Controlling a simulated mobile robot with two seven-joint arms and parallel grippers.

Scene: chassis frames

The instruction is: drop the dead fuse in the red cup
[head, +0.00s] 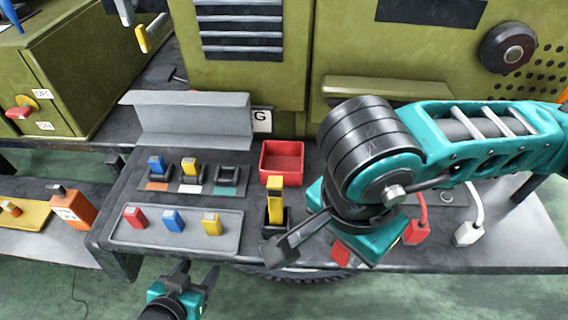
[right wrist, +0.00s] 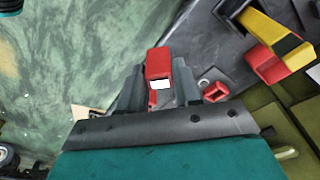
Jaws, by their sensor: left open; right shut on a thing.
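A red fuse with a white patch (right wrist: 158,65) is pinched between the dark fingers of my right gripper (right wrist: 158,88) in the right wrist view. In the head view my right arm hides most of this gripper; a bit of red (head: 341,253) shows under it. The red cup (head: 282,163), an open square box, stands on the bench, up and left of the right gripper, and looks empty. My left gripper (head: 196,273) is open and empty below the bench's front edge.
A yellow-handled piece on a black base (head: 275,200) stands just in front of the cup. A grey tray (head: 190,240) holds a red, a blue and a yellow fuse. Behind it, sockets hold blue and yellow fuses; the right socket (head: 227,175) is empty. Plugs (head: 468,233) lie at right.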

